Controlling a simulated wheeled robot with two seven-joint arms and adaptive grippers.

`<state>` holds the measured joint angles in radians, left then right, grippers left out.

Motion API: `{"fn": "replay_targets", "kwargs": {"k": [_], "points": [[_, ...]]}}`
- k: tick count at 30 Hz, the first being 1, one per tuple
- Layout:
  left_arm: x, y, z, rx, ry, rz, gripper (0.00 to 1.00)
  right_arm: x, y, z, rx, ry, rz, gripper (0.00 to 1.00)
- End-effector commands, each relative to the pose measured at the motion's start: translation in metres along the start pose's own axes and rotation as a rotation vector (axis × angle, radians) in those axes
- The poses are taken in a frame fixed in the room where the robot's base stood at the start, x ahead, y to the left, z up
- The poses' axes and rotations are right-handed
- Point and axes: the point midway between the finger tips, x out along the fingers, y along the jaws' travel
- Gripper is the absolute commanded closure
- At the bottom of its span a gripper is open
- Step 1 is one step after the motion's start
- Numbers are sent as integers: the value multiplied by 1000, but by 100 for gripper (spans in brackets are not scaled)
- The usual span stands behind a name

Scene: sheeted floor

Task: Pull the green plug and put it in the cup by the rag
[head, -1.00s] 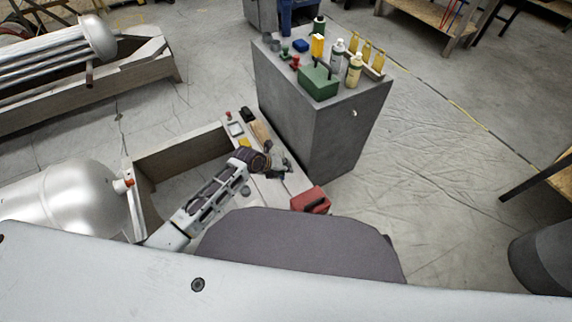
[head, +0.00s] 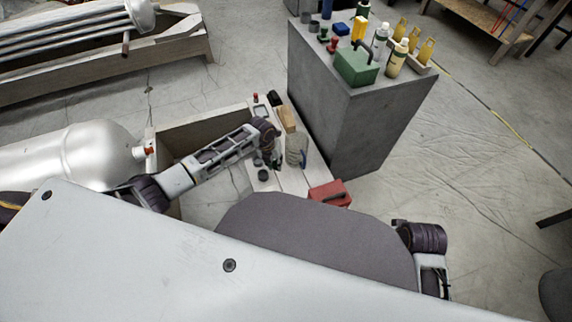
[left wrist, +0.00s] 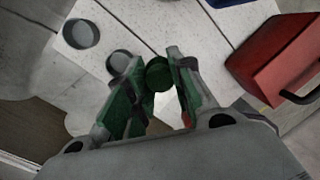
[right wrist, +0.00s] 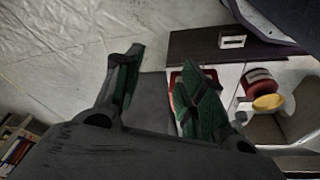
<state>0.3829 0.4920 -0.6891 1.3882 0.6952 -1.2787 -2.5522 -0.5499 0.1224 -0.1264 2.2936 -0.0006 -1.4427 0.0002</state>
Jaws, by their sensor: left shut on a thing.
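The green plug (left wrist: 158,75) is between the fingertips of my left gripper (left wrist: 160,84), which is shut on it above the pale bench top. In the head view my left gripper (head: 272,158) is over the narrow bench (head: 290,181), beside a clear jar (head: 297,147). Two round grey pieces (left wrist: 81,34) (left wrist: 120,62), possibly cups, are near the plug in the left wrist view; I cannot tell whether they are hollow. I cannot make out a rag for certain. My right gripper (right wrist: 160,82) is open and empty in the right wrist view.
A red box (head: 330,193) is at the bench's near end; a wooden block (head: 287,119) lies farther back. A grey cabinet (head: 345,100) beyond bears bottles, a green box (head: 356,65) and small items. A silver tank (head: 75,158) is left.

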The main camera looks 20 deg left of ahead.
Motion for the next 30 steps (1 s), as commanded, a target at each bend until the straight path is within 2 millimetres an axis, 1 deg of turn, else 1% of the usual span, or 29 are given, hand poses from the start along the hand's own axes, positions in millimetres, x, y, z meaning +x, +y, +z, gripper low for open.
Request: {"fn": "replay_targets", "kwargs": {"k": [1,6,18,30], "points": [[3,10,2,0,6,17,100,-4,0,0,1,5,-1,60],[5,32,3,1,28,52,100,-22,-1,0,3,12,-1,60],[5,65,5,-6,57,102,100,-48,-1,2,7,20,-3,60],[4,64,5,-5,77,135,100,-26,-44,10,-27,40,-107,60]]}}
